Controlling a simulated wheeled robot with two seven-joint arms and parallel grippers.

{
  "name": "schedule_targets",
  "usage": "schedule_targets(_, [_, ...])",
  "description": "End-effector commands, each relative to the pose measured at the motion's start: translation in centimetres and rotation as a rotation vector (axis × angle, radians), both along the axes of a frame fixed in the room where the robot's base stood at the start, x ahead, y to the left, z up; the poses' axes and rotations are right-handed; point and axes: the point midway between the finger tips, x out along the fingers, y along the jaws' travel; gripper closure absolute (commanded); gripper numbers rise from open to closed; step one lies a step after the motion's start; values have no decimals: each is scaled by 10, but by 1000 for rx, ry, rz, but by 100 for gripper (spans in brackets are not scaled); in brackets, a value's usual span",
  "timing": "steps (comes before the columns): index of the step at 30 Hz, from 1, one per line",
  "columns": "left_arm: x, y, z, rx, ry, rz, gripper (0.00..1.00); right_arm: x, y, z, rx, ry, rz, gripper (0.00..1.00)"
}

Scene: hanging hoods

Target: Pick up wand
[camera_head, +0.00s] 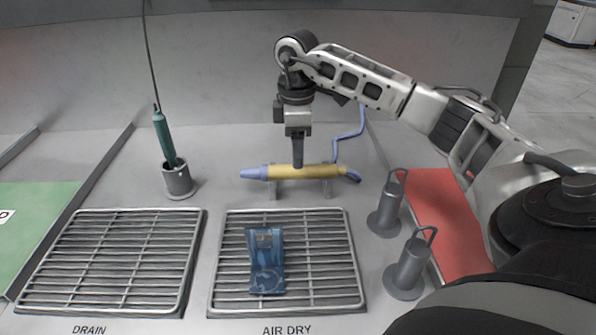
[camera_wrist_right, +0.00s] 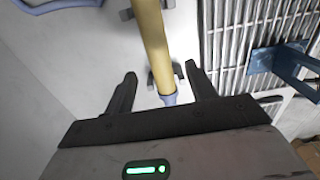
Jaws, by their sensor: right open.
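The wand (camera_head: 292,172) is a yellow tube with blue ends and lies level across a small two-post rest behind the right-hand rack. A blue hose (camera_head: 349,140) runs from near its right end up the wall. My right gripper (camera_head: 297,160) points down just above the middle of the wand. In the right wrist view the open fingers (camera_wrist_right: 161,72) stand on either side of the yellow wand (camera_wrist_right: 153,38), with gaps showing on both sides. Whether the fingertips reach down to its level is unclear. My left gripper is out of view.
A teal corded tool (camera_head: 164,138) stands in a grey cup (camera_head: 178,182). A blue fixture (camera_head: 265,262) sits on the AIR DRY rack (camera_head: 335,250); the DRAIN rack (camera_head: 110,262) is empty. Two grey cylinders (camera_head: 387,212) (camera_head: 408,268) stand beside a red mat (camera_head: 446,222). A green mat (camera_head: 35,215) is left.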

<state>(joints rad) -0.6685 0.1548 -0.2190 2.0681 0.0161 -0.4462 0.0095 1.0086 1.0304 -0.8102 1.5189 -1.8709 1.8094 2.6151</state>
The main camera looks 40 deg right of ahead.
Motion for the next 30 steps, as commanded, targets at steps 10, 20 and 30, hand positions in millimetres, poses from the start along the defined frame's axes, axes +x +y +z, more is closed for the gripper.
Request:
schedule_targets(10, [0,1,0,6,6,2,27,-2,-2,-45,-1,3,1,44])
schedule_targets(20, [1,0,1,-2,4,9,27,-2,-2,-52,-1,1,1,50])
schedule_targets(30, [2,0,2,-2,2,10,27,-1,-2,-51,-1,-1,1,99])
